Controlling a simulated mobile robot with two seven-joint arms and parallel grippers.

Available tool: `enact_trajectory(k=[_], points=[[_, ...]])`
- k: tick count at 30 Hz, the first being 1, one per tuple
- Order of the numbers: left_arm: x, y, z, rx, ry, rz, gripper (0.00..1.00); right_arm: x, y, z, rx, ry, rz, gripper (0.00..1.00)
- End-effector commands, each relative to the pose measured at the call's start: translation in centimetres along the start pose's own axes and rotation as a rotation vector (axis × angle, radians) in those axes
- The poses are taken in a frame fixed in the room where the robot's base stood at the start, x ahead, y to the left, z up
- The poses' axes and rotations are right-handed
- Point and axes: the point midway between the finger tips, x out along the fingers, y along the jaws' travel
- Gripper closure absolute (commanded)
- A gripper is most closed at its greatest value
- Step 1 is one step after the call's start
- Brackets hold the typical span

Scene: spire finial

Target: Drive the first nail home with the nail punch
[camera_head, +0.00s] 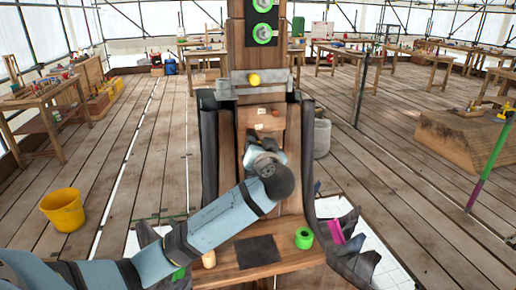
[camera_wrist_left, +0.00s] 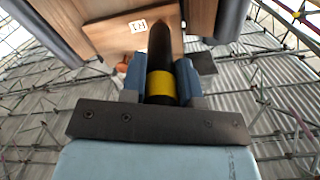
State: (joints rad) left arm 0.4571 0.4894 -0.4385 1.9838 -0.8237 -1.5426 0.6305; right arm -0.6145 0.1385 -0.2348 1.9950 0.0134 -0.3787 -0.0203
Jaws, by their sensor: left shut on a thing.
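My left gripper (camera_wrist_left: 160,75) is shut on the nail punch (camera_wrist_left: 160,88), a dark tapered rod with a yellow band. The punch points away from the wrist, its narrow end over or against a pale wooden board (camera_wrist_left: 110,36) that bears a small white label (camera_wrist_left: 137,25). I cannot tell whether the tip touches. In the head view my left gripper (camera_head: 262,146) is in front of the wooden spire post (camera_head: 237,38), below the small pale labels (camera_head: 258,127). The wrist hides most of the punch there. I cannot make out the first nail for sure. My right gripper is not in view.
A grey clamp bar with a yellow knob (camera_head: 253,79) crosses the post above my gripper. Dark curved sheets (camera_head: 209,150) flank the post. A yellow bucket (camera_head: 63,209) stands left.

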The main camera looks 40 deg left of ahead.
Motion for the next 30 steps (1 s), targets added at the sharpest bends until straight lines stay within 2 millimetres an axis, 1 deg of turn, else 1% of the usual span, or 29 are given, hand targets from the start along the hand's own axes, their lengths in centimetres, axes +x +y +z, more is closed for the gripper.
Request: enact_trajectory(k=[21, 30], points=[[2.2, -0.1, -0.1, -0.002, 0.003, -0.002, 1.0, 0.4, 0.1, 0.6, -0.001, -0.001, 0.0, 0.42], [2.1, -0.1, -0.2, -0.002, 0.003, -0.003, 1.0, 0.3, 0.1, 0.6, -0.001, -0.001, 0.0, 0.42]])
